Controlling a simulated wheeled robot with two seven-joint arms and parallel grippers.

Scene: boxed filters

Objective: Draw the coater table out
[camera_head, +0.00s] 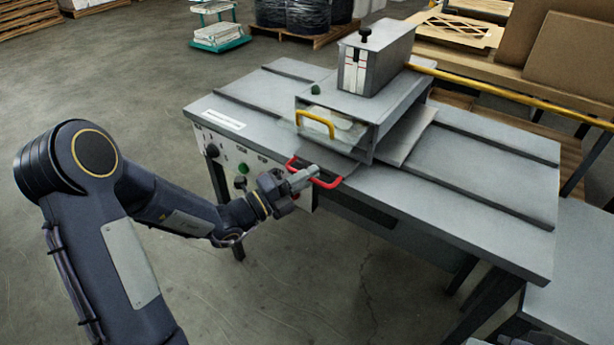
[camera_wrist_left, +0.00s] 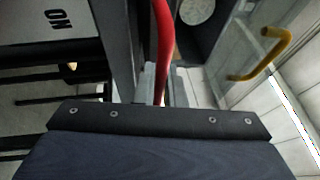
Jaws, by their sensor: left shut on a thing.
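The coater (camera_head: 375,105) is a grey housing on a large grey bench. Its sliding table (camera_head: 405,143) shows as a flat grey plate passing under the housing; its middle is hidden. A red handle (camera_head: 325,183) sits at the front edge of this table. My left gripper (camera_head: 301,180) is shut on the red handle, near its left part. In the left wrist view the red handle (camera_wrist_left: 164,40) runs down between the grey fingers (camera_wrist_left: 166,86). My right gripper is not in view.
A yellow handle (camera_head: 316,122) is on the clear front guard, just behind and above the red one. A control panel (camera_head: 235,160) with knobs is on the bench front. The grey bench (camera_head: 500,185) extends right. Open concrete floor (camera_head: 300,275) lies before it.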

